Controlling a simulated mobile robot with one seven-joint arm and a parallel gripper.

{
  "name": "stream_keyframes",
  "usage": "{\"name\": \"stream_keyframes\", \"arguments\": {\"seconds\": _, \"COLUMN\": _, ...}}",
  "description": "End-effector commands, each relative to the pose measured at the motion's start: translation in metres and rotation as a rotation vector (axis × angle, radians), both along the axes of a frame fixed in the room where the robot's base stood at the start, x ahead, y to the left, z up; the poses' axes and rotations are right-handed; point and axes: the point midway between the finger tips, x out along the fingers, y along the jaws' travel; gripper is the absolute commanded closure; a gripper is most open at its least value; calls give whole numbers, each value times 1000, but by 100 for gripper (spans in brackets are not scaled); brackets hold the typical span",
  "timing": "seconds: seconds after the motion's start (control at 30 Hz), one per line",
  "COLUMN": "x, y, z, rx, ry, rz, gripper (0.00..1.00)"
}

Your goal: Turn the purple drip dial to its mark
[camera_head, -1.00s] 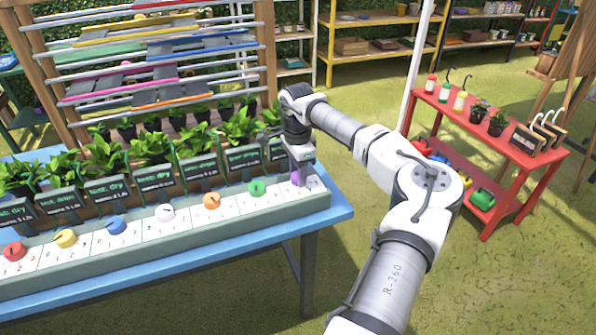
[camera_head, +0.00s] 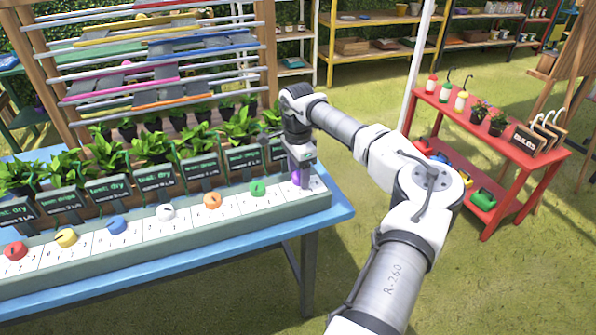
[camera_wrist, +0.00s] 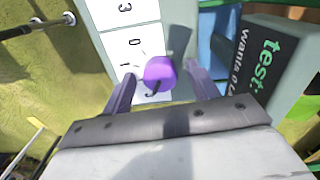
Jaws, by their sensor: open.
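The purple drip dial (camera_head: 296,178) is the rightmost dial on the long dial panel (camera_head: 330,195), partly hidden by my gripper in the head view. In the wrist view the purple dial (camera_wrist: 160,72) shows on a white card with printed digits, and a dark pointer line shows on it. My gripper (camera_wrist: 158,78) is open, with one finger on each side of the dial. I cannot tell whether either finger touches it. My gripper (camera_head: 300,168) points down over the panel's right end. A black sign (camera_wrist: 268,60) beside the dial reads "test:" and "wants 0 L"; the rest is cut off.
Other dials, such as the green one (camera_head: 258,188) and the orange one (camera_head: 212,200), sit in a row to the left. Potted plants (camera_head: 240,125) and signs stand close behind. A red table (camera_head: 510,150) stands at the right, with open grass between.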

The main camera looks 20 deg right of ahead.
Motion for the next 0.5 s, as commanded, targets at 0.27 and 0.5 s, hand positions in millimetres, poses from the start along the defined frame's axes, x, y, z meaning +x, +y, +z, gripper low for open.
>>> {"name": "stream_keyframes", "arguments": {"seconds": 0.27, "x": 1, "y": 0, "z": 29, "rx": -2, "ry": -3, "rz": -1, "gripper": 41}}
{"name": "stream_keyframes", "arguments": {"seconds": 0.5, "x": 3, "y": 0, "z": 86, "rx": -2, "ry": -4, "rz": -1, "gripper": 41}}
